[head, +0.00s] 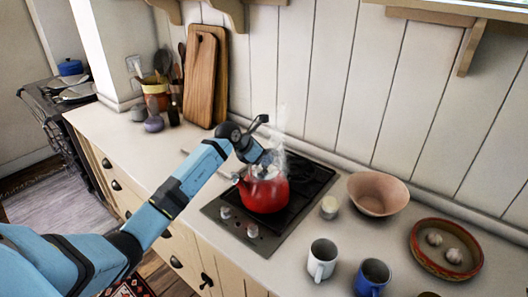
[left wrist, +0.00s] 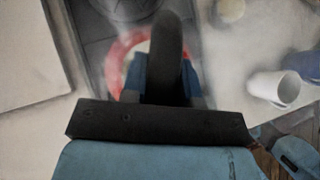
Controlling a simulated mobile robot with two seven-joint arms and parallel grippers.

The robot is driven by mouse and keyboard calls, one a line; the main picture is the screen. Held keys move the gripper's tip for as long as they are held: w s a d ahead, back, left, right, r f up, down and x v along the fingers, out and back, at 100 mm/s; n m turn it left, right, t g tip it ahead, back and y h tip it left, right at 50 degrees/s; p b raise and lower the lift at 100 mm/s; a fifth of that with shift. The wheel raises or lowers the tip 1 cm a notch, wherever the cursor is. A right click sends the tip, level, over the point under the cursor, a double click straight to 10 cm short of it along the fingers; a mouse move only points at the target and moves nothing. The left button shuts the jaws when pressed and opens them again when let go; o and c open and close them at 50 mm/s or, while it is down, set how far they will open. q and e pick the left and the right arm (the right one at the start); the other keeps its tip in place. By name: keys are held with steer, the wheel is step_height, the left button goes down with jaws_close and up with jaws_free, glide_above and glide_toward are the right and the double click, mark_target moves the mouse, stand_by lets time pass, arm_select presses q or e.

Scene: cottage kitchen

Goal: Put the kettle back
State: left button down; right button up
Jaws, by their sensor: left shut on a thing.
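A red kettle (head: 264,194) sits on the black hob (head: 302,190), with steam rising around it. My left gripper (head: 262,163) reaches down over it from the left and is shut on its handle. In the left wrist view, the dark handle (left wrist: 168,45) runs between my gripper's fingers (left wrist: 166,80), and part of the red kettle body (left wrist: 113,65) shows below, blurred by steam. The gripper hides much of the kettle's top. My right gripper is not in view.
Right of the hob are a small pale jar (head: 329,207), a pinkish bowl (head: 377,193), a white mug (head: 321,260), a blue mug (head: 371,277) and a red-rimmed dish (head: 418,262) with garlic. Wooden boards (head: 203,80) and a utensil pot (head: 155,93) stand behind.

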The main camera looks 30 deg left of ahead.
arm_select(q)
steer(key=shift+r, duration=0.1)
steer(key=c, duration=0.9)
jaws_free()
steer(key=shift+d+f, duration=0.1)
steer(key=shift+f, duration=0.1)
steer(key=shift+s, duration=0.1)
steer(key=shift+r, duration=0.1)
steer(key=shift+r, duration=0.2)
steer(key=b+v, duration=0.3)
steer(key=v, duration=0.8)
steer(key=shift+s+a+r, duration=0.2)
steer(key=shift+s+r, duration=0.05)
steer(key=shift+s, duration=0.05)
